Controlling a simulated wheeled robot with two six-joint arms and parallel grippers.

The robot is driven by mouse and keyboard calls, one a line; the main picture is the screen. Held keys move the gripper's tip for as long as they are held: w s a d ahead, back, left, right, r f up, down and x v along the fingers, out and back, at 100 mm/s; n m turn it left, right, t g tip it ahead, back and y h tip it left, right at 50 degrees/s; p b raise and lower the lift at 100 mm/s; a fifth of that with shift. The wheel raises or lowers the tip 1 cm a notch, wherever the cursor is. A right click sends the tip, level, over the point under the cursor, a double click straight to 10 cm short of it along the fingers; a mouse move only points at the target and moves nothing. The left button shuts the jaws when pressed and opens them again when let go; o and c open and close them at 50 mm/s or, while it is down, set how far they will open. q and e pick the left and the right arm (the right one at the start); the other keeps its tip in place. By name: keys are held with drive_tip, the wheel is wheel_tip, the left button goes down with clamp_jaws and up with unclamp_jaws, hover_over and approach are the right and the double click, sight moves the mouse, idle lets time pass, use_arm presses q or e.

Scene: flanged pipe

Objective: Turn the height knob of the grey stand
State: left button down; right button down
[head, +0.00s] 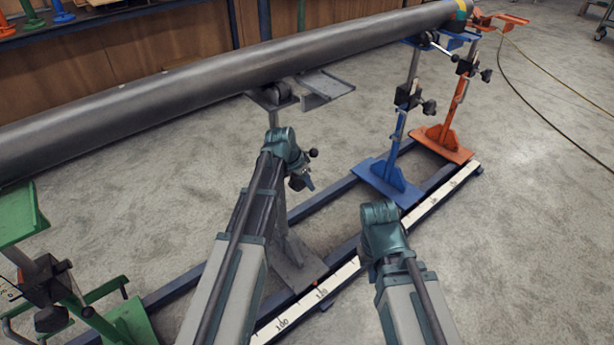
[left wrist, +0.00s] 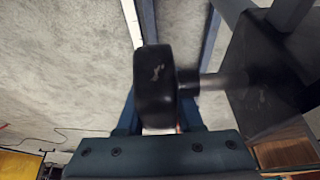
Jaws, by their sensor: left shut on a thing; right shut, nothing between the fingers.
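The grey stand (head: 297,262) stands under the long pipe, its upper post partly hidden by my left arm. In the left wrist view its black height knob (left wrist: 155,88) is large and close, on a metal shaft (left wrist: 215,81) running into a dark block (left wrist: 268,75). My left gripper (head: 297,172) is at the stand's post, shut on the knob. Its dark blue fingers show at either side of the knob in the left wrist view, partly hidden by it. My right gripper (head: 383,222) is to the right, away from the stand, its fingertips hidden behind the wrist.
The grey pipe (head: 200,85) crosses above the stands. A blue stand (head: 388,170) and an orange stand (head: 445,135) are at the right, a green stand (head: 50,265) at the left. A rail with a white scale (head: 310,300) runs along the floor. Open concrete lies at the right.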

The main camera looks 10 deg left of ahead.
use_arm(q)
drive_tip(key=shift+s+f+g+y, duration=0.1)
drive_tip(key=shift+f+g+y, duration=0.05)
drive_tip(key=shift+g+y, duration=0.25)
drive_tip(key=shift+a, duration=0.1)
idle(0.3)
drive_tip(key=c, duration=0.6)
unclamp_jaws()
drive_tip(key=shift+o, duration=0.2)
drive_tip(key=shift+p, duration=0.35)
drive_tip(key=p+v, duration=1.3)
drive_tip(key=shift+r, duration=0.4)
